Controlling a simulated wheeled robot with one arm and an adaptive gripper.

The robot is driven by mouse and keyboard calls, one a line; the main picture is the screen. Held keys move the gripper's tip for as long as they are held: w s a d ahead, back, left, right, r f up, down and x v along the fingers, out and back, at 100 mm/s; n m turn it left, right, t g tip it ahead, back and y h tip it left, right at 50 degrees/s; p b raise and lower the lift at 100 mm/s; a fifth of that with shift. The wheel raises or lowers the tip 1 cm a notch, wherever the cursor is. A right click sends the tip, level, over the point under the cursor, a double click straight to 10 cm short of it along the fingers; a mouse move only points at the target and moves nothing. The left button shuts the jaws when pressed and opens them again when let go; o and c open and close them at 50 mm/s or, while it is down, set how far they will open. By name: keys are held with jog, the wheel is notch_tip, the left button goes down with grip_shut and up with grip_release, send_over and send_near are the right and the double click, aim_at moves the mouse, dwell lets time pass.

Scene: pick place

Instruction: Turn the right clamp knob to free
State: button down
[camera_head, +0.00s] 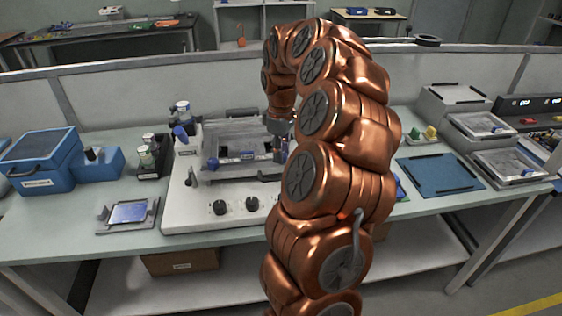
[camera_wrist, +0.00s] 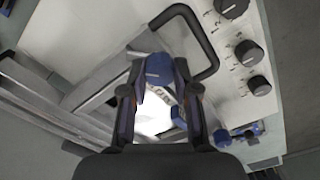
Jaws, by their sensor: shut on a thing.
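The right clamp knob (camera_wrist: 158,70) is blue with a pale line on its top. In the wrist view it sits between the fingertips of my gripper (camera_wrist: 159,78), which is shut on it. My gripper (camera_head: 279,143) also shows in the head view at the right side of the pale machine (camera_head: 205,215), partly hidden by my arm. Another blue knob (camera_head: 180,132) stands at the machine's left side. A blue part (camera_wrist: 179,117) lies just below the held knob in the wrist view. Whether the clamp is free or locked cannot be told.
A black handle (camera_wrist: 207,50) stands close to the held knob. Black dials (camera_wrist: 246,52) line the machine's front panel. A blue box (camera_head: 45,165), a small tray (camera_head: 128,212) and dark-holder bottles (camera_head: 148,158) are to the left. A blue mat (camera_head: 440,174) lies to the right.

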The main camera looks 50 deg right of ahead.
jog(key=m+b, duration=0.2)
jog(key=m, duration=0.1)
jog(key=m+b, duration=0.1)
jog(key=b, duration=0.1)
jog(key=shift+f+m, duration=0.3)
jog(key=shift+r+m+b, duration=0.15)
jog(key=shift+m+b, duration=0.95)
jog(key=shift+m, duration=0.5)
jog(key=c, duration=0.9)
grip_release()
jog(key=shift+r, duration=0.1)
jog(key=shift+o, duration=0.2)
jog(key=shift+r, duration=0.1)
jog(key=shift+r, duration=3.7)
